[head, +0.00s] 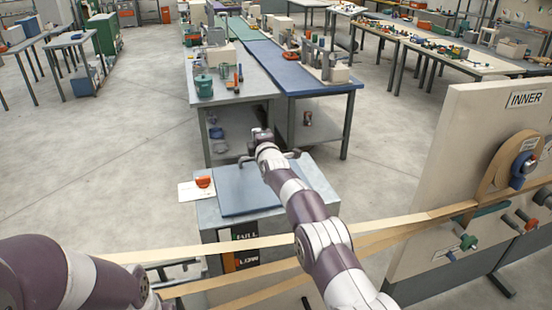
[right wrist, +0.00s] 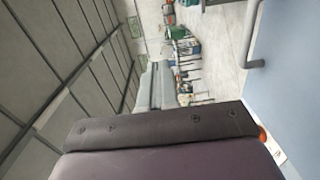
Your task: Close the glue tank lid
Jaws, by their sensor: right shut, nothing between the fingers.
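The glue tank (head: 325,190) is a grey box in the middle of the head view, with a level label reading LOW on its front. Its blue lid (head: 240,190) looks flat or nearly flat on top; my arm covers part of it.
Pale strips (head: 215,251) run across in front of the tank to the INNER panel (head: 455,140) at right. An orange object (head: 204,182) sits on a white sheet left of the lid. A workbench (head: 240,85) stands behind. Open floor lies left.

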